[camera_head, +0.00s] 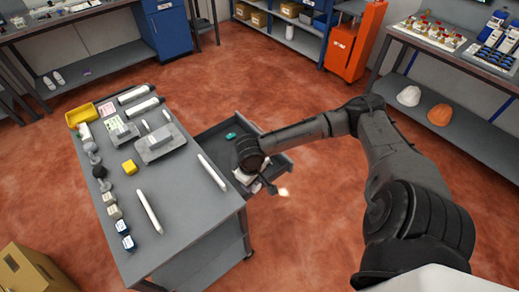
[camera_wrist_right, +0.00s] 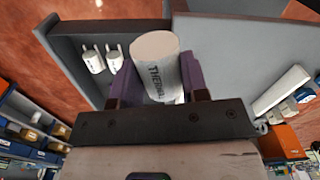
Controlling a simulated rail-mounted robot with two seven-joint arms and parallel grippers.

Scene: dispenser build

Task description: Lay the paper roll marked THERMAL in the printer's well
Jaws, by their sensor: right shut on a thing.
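In the right wrist view a white paper roll (camera_wrist_right: 158,62) with dark THERMAL lettering sits between the fingers of my right gripper (camera_wrist_right: 152,88). The gripper is shut on it. In the head view my right gripper (camera_head: 257,180) is at the open grey drawer (camera_head: 207,137) on the table's right side, with white shapes under it; the arm partly hides them. A grey device with a raised block (camera_head: 160,143) and a smaller grey one (camera_head: 122,131) stand on the table; I cannot tell which is the printer or see its well. My left gripper is not in view.
Two small white pieces (camera_wrist_right: 102,58) lie beside the roll in the wrist view. A teal item (camera_head: 231,135) lies in the drawer. The table (camera_head: 192,215) also holds white rods, a yellow cube (camera_head: 129,167), a yellow tray (camera_head: 80,115) and small jars. Its front right is mostly clear.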

